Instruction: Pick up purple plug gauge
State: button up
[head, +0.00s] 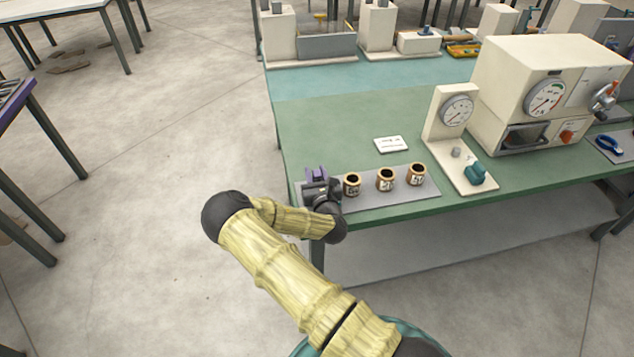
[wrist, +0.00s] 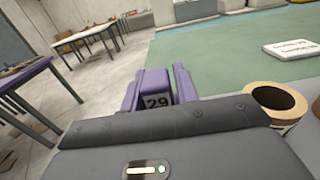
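The purple plug gauge (wrist: 157,88), a block with a label reading 29, is between the two purple fingers of my gripper (wrist: 160,90) in the wrist view. The fingers lie close along both its sides, and I cannot tell whether they press on it. Its lower part is hidden behind the gripper body. In the head view my gripper (head: 317,174) is at the left end of the grey mat (head: 385,203), near the table's front left corner. Purple shows there, but finger and gauge cannot be told apart.
Several copper-coloured rings (head: 385,179) stand on the mat to the right; the nearest ring (wrist: 274,104) is close beside my gripper. A white card (head: 391,144) lies behind them. A dial stand (head: 452,135) and a cream machine (head: 545,95) are farther right.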

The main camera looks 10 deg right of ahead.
grip_shut()
jog(key=shift+r, duration=0.1)
notch_tip(320, 180, up, 10)
jog(key=b, duration=0.1)
jog(key=shift+b, duration=0.3)
dwell(0.3)
